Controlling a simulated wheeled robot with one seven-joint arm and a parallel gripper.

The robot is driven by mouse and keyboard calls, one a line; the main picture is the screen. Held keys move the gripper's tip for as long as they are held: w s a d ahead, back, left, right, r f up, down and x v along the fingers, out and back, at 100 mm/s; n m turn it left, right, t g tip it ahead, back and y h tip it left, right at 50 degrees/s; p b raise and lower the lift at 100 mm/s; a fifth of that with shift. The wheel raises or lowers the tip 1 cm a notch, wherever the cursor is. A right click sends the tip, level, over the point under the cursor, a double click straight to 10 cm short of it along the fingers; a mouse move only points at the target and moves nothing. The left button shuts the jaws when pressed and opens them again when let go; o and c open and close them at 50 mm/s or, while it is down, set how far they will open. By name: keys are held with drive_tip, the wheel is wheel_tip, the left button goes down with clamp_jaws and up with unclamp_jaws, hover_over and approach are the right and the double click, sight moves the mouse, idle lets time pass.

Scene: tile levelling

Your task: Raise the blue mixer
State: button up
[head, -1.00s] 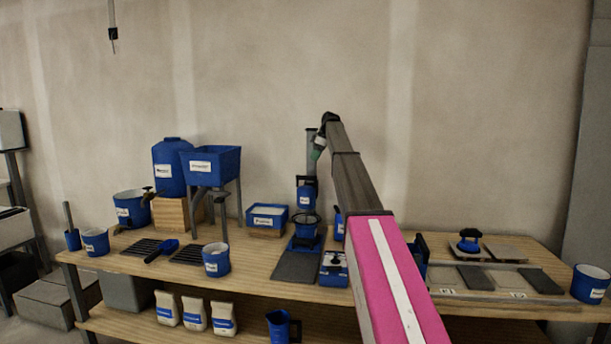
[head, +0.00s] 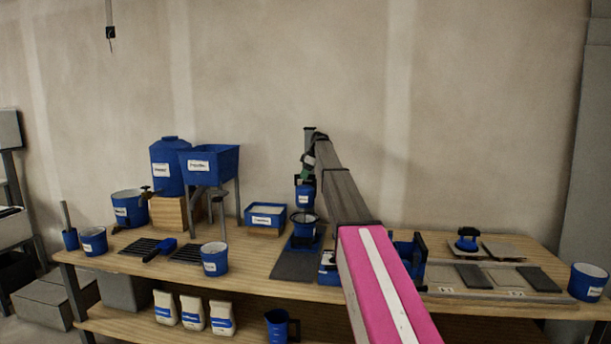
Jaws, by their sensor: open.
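The blue mixer (head: 304,194) stands on its dark upright post (head: 309,140) in the middle of the bench. A blue bowl (head: 304,230) sits below the mixer's head, above a dark grey base plate (head: 296,264). My gripper (head: 306,175) is at the far end of my arm, pointing down just above the mixer's head. It is small and dark here, and I cannot tell whether it touches the mixer. My arm hides the bench to the right of the mixer.
A blue tray (head: 265,215) and a blue hopper (head: 209,165) stand left of the mixer. A blue bucket (head: 214,258) is near the front edge. Tiles and a blue-handled tool (head: 467,239) lie at right. Bare bench shows between bucket and base plate.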

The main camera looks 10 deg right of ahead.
clamp_jaws()
wheel_tip(320, 180, up, 13)
idle(0.4)
drive_tip(key=shift+w, duration=0.1)
unclamp_jaws()
drive_tip(key=shift+r, duration=0.15)
